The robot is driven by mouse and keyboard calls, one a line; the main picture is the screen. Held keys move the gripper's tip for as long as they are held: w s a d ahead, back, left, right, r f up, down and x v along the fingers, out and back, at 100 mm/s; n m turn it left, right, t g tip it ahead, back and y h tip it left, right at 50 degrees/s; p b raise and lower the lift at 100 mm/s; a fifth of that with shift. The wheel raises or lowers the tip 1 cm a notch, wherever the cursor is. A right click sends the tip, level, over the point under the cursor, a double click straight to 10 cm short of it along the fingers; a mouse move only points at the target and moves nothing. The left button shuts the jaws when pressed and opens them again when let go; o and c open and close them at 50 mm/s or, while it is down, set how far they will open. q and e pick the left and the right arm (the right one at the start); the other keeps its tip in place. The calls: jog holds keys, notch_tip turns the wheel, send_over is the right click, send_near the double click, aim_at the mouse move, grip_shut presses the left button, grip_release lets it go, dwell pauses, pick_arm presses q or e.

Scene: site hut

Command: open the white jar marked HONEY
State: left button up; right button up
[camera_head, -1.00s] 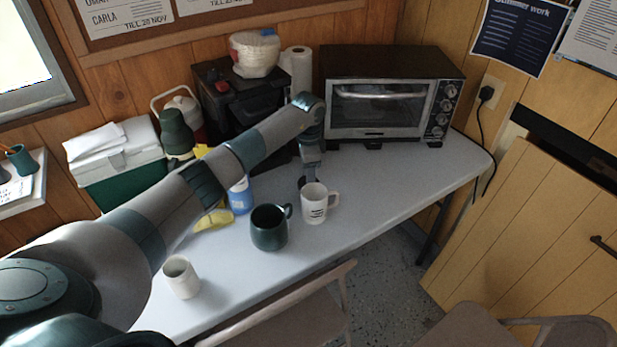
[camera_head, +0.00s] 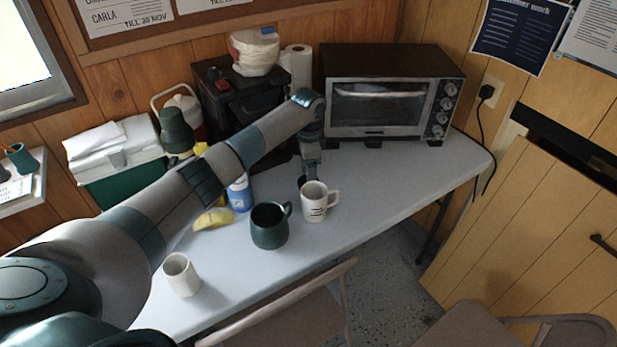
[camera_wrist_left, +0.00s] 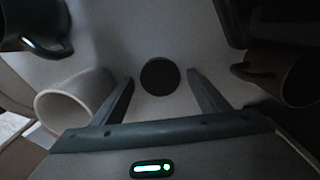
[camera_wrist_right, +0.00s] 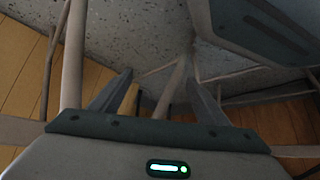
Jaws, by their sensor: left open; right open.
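My left gripper (camera_head: 310,175) is over the table behind the white mug, pointing down. In the left wrist view its open fingers (camera_wrist_left: 160,78) stand on either side of a dark round disc (camera_wrist_left: 159,76), apart from it. The disc looks like a lid seen from above. No jar body shows beneath it, and I cannot read HONEY anywhere. In the head view the arm and mug hide most of that spot. My right gripper (camera_wrist_right: 162,75) is open and empty, facing the floor and chair frames; it is outside the head view.
A white mug with dark print (camera_head: 317,204) and a dark green mug (camera_head: 269,228) stand close in front. A brown mug (camera_wrist_left: 285,75) is at the other side. A white cup (camera_head: 181,275), a banana (camera_head: 213,218), a blue-and-white container (camera_head: 240,195) and a toaster oven (camera_head: 390,95) are also there. The right tabletop is clear.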

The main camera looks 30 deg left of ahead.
pick_arm(q)
notch_tip(320, 180, up, 12)
jog(key=b, duration=0.1)
jog(key=shift+f, duration=0.25)
pick_arm(e)
jog(key=shift+s+d+f+g, duration=0.35)
jog(key=shift+d+f+g, duration=0.1)
jog(key=shift+f+g, duration=0.2)
jog(key=shift+d+f, duration=0.1)
jog(key=shift+f, duration=0.05)
jog(key=shift+w, duration=0.1)
